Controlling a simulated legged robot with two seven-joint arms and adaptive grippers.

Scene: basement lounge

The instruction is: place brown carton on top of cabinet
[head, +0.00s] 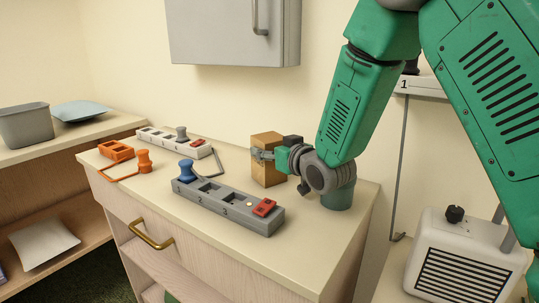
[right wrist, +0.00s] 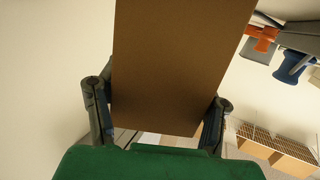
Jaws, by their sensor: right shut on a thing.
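The brown carton (head: 265,172) is upright over the back part of the light-topped wooden cabinet (head: 290,264). Its lower edge looks at or very near the cabinet top; I cannot tell whether it touches. My right gripper (head: 268,153) is shut on the carton, coming in from the right at its upper half. In the right wrist view, the carton (right wrist: 180,65) fills the middle between the two fingers of my right gripper (right wrist: 157,112). My left gripper is not in view.
On the cabinet top stand a grey slotted block (head: 232,207) with a blue knob, a paler block (head: 160,138) and an orange piece (head: 116,150). A grey wall cabinet (head: 225,35) hangs above. A white vented box (head: 465,258) stands right. The cabinet top's front right is clear.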

